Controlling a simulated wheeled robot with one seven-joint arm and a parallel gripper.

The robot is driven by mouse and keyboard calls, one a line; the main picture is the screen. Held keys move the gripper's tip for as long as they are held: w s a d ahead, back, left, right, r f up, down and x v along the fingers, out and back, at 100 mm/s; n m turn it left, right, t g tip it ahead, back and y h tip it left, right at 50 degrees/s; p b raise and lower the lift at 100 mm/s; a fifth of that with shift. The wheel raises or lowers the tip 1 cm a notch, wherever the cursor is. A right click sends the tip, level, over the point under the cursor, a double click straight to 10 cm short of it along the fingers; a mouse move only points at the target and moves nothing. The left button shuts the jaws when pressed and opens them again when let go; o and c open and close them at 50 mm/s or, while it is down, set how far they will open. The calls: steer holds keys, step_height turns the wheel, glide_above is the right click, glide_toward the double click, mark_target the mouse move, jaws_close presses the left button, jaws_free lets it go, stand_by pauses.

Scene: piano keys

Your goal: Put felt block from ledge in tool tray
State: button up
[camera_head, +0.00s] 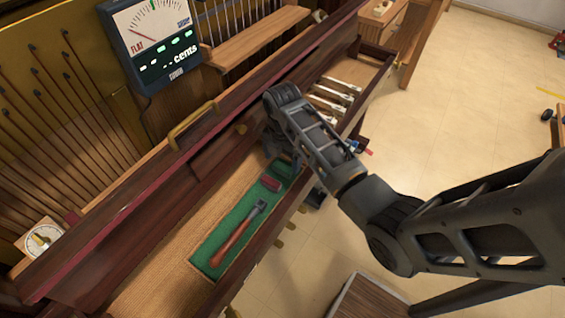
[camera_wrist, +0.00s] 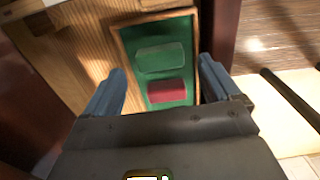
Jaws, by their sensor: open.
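The tool tray (camera_head: 196,262) is a long wooden tray lined in green, lying along the piano's key bed. A dark red block (camera_head: 271,183), which looks like felt, lies flat in the tray's far end. It also shows in the wrist view (camera_wrist: 167,91), beside a grey-green block (camera_wrist: 160,57) on the same lining. A red-handled tool (camera_head: 238,235) lies in the tray's nearer part. My gripper (camera_wrist: 162,68) is open over the tray's far end. Its blue fingers stand apart on either side of the blocks, and nothing is held. In the head view my arm hides most of the gripper.
A long dark wooden rail (camera_head: 190,158) runs behind the tray, with a brass handle (camera_head: 192,124) on it. A round white dial (camera_head: 41,238) stands at left, with a small dark red piece (camera_head: 72,216) beside it. A tuner display (camera_head: 152,40) stands behind. White key sticks (camera_head: 335,92) lie beyond my arm.

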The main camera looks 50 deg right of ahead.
mark_target(282, 166)
step_height(282, 166, up, 9)
steer(key=shift+r, duration=0.15)
steer(key=shift+c, duration=0.4)
